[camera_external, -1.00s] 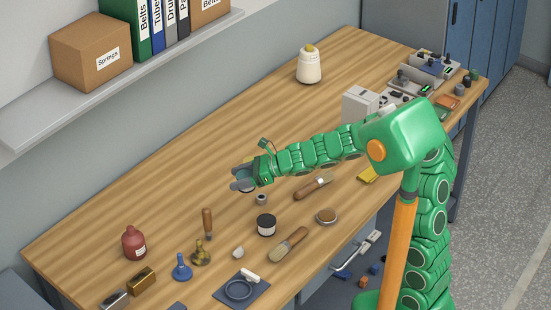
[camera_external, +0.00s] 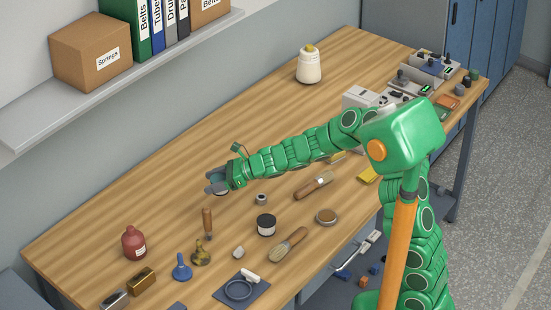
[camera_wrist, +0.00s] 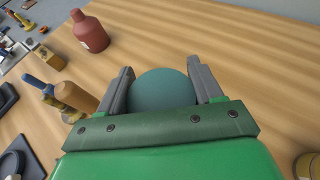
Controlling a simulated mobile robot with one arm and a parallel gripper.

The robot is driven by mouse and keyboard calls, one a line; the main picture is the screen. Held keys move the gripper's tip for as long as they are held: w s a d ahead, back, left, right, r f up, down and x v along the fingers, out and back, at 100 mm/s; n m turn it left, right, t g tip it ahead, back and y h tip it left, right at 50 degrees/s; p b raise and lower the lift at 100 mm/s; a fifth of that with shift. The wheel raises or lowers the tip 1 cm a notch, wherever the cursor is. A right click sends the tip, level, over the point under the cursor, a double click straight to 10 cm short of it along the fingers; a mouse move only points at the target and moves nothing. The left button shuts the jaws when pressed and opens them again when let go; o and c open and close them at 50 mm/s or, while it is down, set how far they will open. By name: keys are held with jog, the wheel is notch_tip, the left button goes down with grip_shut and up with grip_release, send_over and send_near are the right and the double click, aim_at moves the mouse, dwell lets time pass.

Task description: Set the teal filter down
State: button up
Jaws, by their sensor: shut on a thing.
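The teal filter (camera_wrist: 163,92) shows in the wrist view as a rounded dark teal thing between the two grey fingers. My gripper (camera_wrist: 163,85) is shut on it. In the external view my gripper (camera_external: 214,183) is over the middle of the wooden table (camera_external: 150,190), on the wall side of a wooden-handled tool (camera_external: 207,222). The filter is mostly hidden by the gripper there. I cannot tell how high it is above the table.
A red bottle (camera_external: 134,243), a blue funnel-like piece (camera_external: 182,268), a brass piece (camera_external: 201,252) and a dark jar (camera_external: 266,225) stand nearer the front. Two brushes lie to the right. The table left of and behind the gripper is clear, up to a white bottle (camera_external: 309,66).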

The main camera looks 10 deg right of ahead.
jog(key=shift+w+a+f, duration=0.6)
jog(key=shift+f, duration=0.4)
jog(key=shift+w+a+f, duration=0.55)
jog(key=shift+a+f, duration=0.05)
jog(key=shift+f, duration=0.45)
jog(key=shift+w+a+f, duration=0.6)
jog(key=shift+f, duration=1.85)
jog(key=o, duration=1.1)
jog(key=shift+f, duration=0.15)
jog(key=shift+d+r, duration=0.15)
jog(key=shift+r, duration=0.1)
jog(key=shift+v, duration=5.8)
